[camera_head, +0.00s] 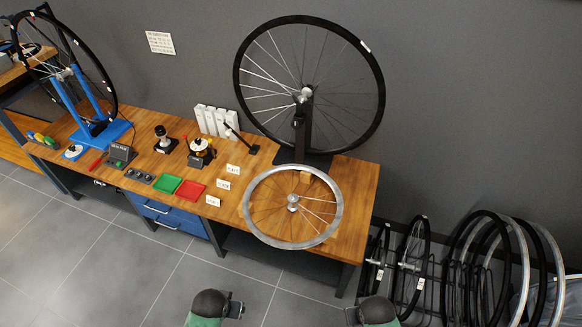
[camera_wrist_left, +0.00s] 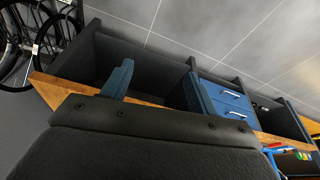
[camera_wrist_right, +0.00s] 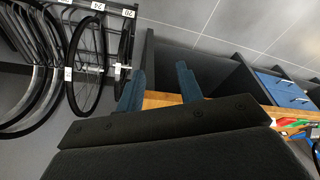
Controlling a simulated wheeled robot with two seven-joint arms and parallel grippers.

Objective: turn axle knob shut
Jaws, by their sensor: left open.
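A large black-tyred wheel (camera_head: 379,88) stands upright on a dark stand (camera_head: 299,135) at the back right of the bench. A pale, small hub piece (camera_head: 304,95) sits at its axle; I cannot make out which part is the axle knob or how it is turned. My left gripper (camera_head: 236,309) is in front of the bench at the bottom of the head view, well away from the wheel. Its fingers stand apart and empty in the left wrist view (camera_wrist_left: 158,88). My right gripper (camera_head: 352,315) is at the bottom edge; its fingers are apart and empty in the right wrist view (camera_wrist_right: 160,90).
A blue truing stand (camera_head: 100,127) with another wheel is at left. Green (camera_head: 167,183) and red (camera_head: 189,190) trays lie mid-bench. Racked wheels (camera_head: 480,265) stand on the floor at right.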

